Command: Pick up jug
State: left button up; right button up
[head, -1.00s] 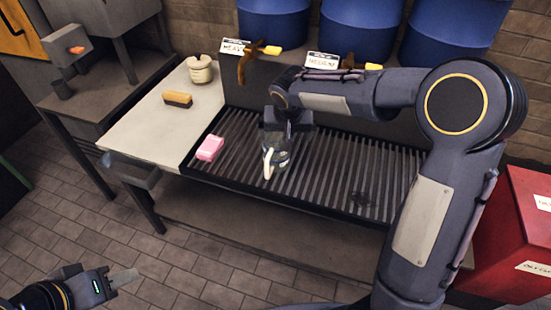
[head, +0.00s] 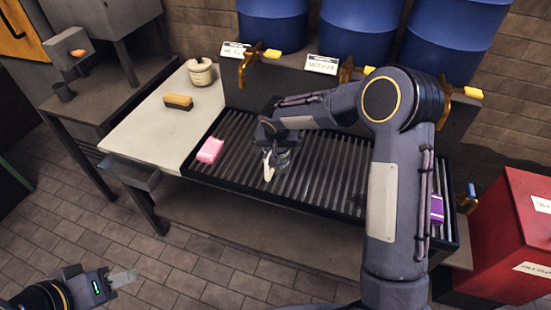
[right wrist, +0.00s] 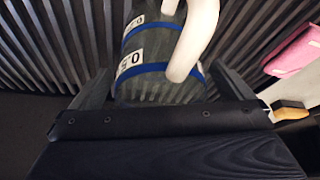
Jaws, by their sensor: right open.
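The jug (head: 284,158) stands on the slatted grate (head: 325,180). It is a greyish clear vessel with a white handle facing left in the head view. In the right wrist view the jug (right wrist: 150,75) shows blue bands and white labels marked 0. My right gripper (right wrist: 163,88) is open, with a finger on each side of the jug; I cannot tell whether they touch it. In the head view my right gripper (head: 277,138) is over the jug and hides its upper part. My left gripper (head: 122,278) is empty over the floor at lower left, its jaw gap unclear.
A pink block (head: 210,150) lies on the grate left of the jug. A brush (head: 178,101) and a cream pot (head: 200,72) are on the pale counter. Blue barrels (head: 357,28) with taps stand behind. A purple item (head: 437,209) and a red bin (head: 510,235) are at right.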

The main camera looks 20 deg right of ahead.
jog(key=c, duration=1.2)
jog(key=shift+r, duration=0.15)
